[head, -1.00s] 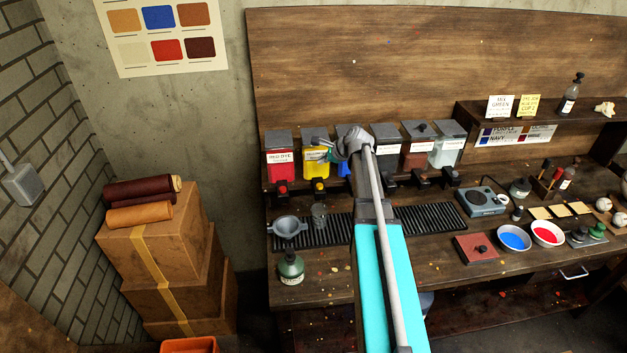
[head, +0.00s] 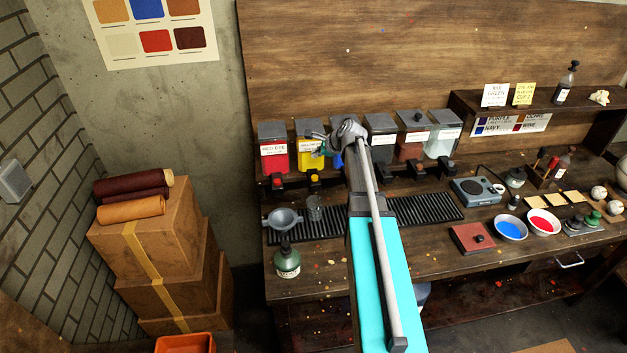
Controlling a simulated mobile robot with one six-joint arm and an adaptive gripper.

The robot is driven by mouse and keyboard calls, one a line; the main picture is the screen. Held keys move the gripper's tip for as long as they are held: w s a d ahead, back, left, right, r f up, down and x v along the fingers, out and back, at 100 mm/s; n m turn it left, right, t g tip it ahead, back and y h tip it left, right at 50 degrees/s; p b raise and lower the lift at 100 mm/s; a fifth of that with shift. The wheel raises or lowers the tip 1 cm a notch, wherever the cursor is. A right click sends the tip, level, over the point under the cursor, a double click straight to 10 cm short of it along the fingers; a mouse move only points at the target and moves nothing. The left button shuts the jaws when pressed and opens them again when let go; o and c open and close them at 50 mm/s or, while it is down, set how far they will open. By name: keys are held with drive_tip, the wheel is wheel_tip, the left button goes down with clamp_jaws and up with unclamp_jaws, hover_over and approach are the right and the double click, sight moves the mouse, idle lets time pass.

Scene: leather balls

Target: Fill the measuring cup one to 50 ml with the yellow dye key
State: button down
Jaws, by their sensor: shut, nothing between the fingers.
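The yellow dye dispenser (head: 305,161) stands in the row of dispensers at the back of the bench, second from the left. Its yellow key (head: 314,178) shows at the front below the tank. A small clear measuring cup (head: 314,208) stands on the black slatted rack, a little below the yellow key in the picture; its markings and contents are too small to read. My gripper (head: 322,149) is shut and empty, in front of the right part of the yellow dispenser, above the key in the picture. My arm hides part of the blue dispenser.
A grey funnel (head: 283,219) sits left of the cup, and a dark green bottle (head: 287,261) stands in front. The red dye dispenser (head: 273,156) is left of the yellow one. Blue (head: 511,228) and red (head: 543,222) bowls and a scale (head: 478,191) are at right.

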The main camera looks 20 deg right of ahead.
sight(313, 175)
drive_tip(key=shift+f+b, duration=3.3)
drive_tip(key=shift+f, duration=0.25)
drive_tip(key=shift+f+b, duration=0.95)
drive_tip(key=shift+r, duration=0.25)
idle(1.4)
drive_tip(key=shift+r+p, duration=0.75)
drive_tip(key=shift+p, duration=0.25)
drive_tip(key=shift+r+p, duration=2.5)
